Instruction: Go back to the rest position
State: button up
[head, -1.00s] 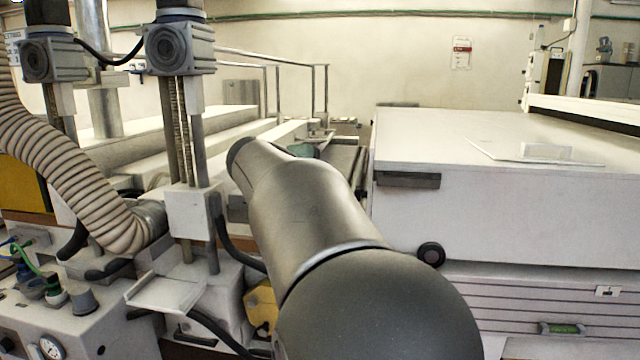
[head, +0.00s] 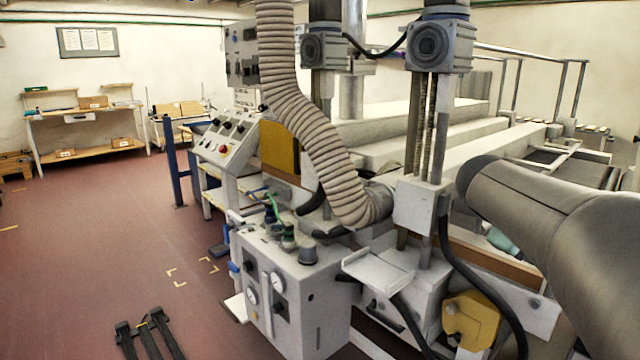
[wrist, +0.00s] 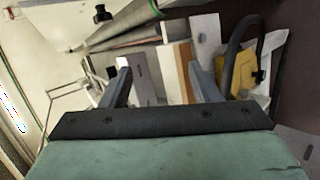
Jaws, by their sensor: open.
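In the wrist view my gripper (wrist: 158,82) is open, its two grey fingers apart with nothing between them. Beyond the fingers are white and brown edges of the machine, apparently out of reach of the fingertips. In the head view my grey arm fills the right side, and the fingers cannot be made out there.
The machine's white post (head: 422,205), ribbed hose (head: 310,115) and gauge box (head: 290,295) stand left of my arm. A yellow part (head: 472,320) sits low near it; it also shows in the wrist view (wrist: 243,72). Red floor (head: 110,225) at left is mostly open.

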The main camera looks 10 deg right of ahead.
jog(key=s+a+f+m+y+p, duration=0.1)
jog(key=s+a+f+y+p, duration=0.2)
jog(key=a, duration=0.7)
jog(key=s+a+f+m+g+y+p, duration=0.1)
jog(key=s+a+f+y+p, duration=0.3)
jog(key=s+a, duration=0.3)
jog(key=s+a+f+m+g+y+p, duration=0.1)
jog(key=s+a+f+y+p, duration=0.2)
jog(key=a, duration=1)
jog(key=s+f+p, duration=0.1)
jog(key=s, duration=0.1)
jog(key=shift+s+a+f, duration=0.3)
jog(key=shift+s+f, duration=0.1)
